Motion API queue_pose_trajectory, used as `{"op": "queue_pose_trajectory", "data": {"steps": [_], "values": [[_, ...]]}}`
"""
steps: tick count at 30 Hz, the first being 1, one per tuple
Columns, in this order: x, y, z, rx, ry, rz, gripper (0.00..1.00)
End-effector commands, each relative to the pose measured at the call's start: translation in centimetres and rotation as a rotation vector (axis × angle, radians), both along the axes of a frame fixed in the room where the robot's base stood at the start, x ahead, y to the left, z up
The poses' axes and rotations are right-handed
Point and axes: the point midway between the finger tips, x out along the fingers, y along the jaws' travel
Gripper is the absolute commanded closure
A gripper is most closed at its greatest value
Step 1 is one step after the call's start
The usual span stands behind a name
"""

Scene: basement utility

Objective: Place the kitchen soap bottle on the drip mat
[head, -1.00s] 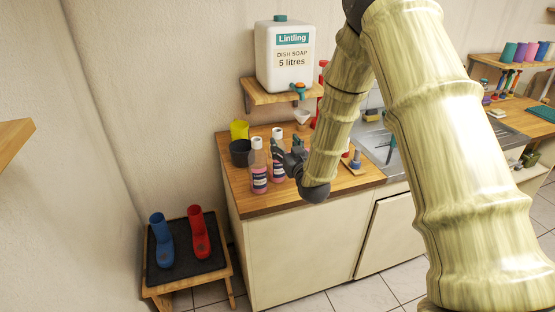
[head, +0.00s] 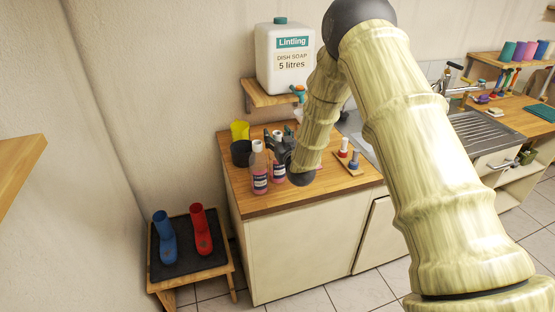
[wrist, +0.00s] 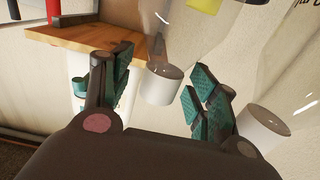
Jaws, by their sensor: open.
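Two clear soap bottles with pink liquid, dark labels and white caps stand upright on the wooden counter, a left bottle (head: 259,170) and a right bottle (head: 279,172). I cannot read which is the kitchen one. My gripper (head: 281,140) is open at the right bottle's upper part. In the wrist view, one white cap (wrist: 161,85) lies between the teal-padded fingers, with gaps visible beside it. The other white cap (wrist: 264,126) is outside the right-hand finger. My gripper and forearm partly hide the right bottle. I cannot make out the drip mat for certain.
A yellow cup (head: 239,130) and dark pot (head: 241,153) stand behind the bottles. A large soap container (head: 285,60) sits on a wall shelf above. A small wooden holder (head: 350,168) with red and blue items is to the right. Boots stand on a low stool's black mat (head: 156,262).

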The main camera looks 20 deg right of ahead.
Motion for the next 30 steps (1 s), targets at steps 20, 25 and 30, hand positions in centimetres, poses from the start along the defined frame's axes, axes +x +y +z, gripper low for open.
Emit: {"op": "queue_pose_trajectory", "data": {"steps": [20,25,30], "values": [[0.07,-0.03,-0.03,0.0,0.0,0.0,1.0],[0.07,-0.03,-0.01,0.0,0.0,0.0,1.0],[0.09,-0.03,0.44,0.0,-0.001,0.0,1.0]]}}
